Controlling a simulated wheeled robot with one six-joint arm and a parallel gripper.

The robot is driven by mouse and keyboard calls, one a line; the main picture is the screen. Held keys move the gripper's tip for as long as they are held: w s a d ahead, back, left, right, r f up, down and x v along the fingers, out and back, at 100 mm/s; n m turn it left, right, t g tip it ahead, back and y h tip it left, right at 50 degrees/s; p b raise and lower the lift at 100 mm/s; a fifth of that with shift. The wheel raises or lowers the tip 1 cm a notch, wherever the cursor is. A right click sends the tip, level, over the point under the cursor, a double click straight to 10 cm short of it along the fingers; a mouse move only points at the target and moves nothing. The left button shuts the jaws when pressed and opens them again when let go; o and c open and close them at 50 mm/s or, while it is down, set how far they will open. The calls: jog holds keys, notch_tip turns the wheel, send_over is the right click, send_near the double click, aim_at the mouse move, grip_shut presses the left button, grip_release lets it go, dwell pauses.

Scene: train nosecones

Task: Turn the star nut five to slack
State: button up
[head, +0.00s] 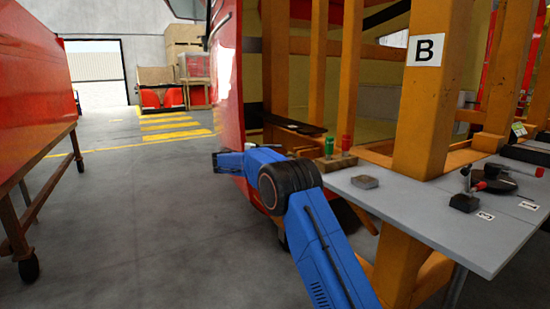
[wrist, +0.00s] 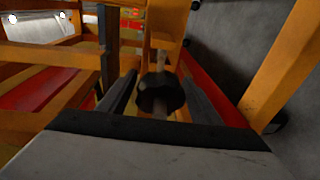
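A black star-shaped nut (wrist: 160,94) shows in the wrist view, on a stud at an orange beam. My gripper (wrist: 160,84) has its two dark fingers apart, one on each side of the nut, with narrow gaps visible. I cannot tell how deep the nut sits between the fingers. No number shows on it, so I cannot tell whether it is nut five. In the head view my gripper (head: 217,162) is at the end of the blue arm, in front of the red nosecone's edge (head: 227,85). The nut is not discernible there.
An orange frame post (head: 420,110) marked B stands right of my arm. A grey table (head: 440,225) holds a small grey block (head: 365,181) and a dark disc tool (head: 490,183). The floor between is clear.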

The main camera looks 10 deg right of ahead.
jog(key=v, duration=1.7)
jog(key=shift+a, duration=0.15)
jog(key=shift+s, duration=0.1)
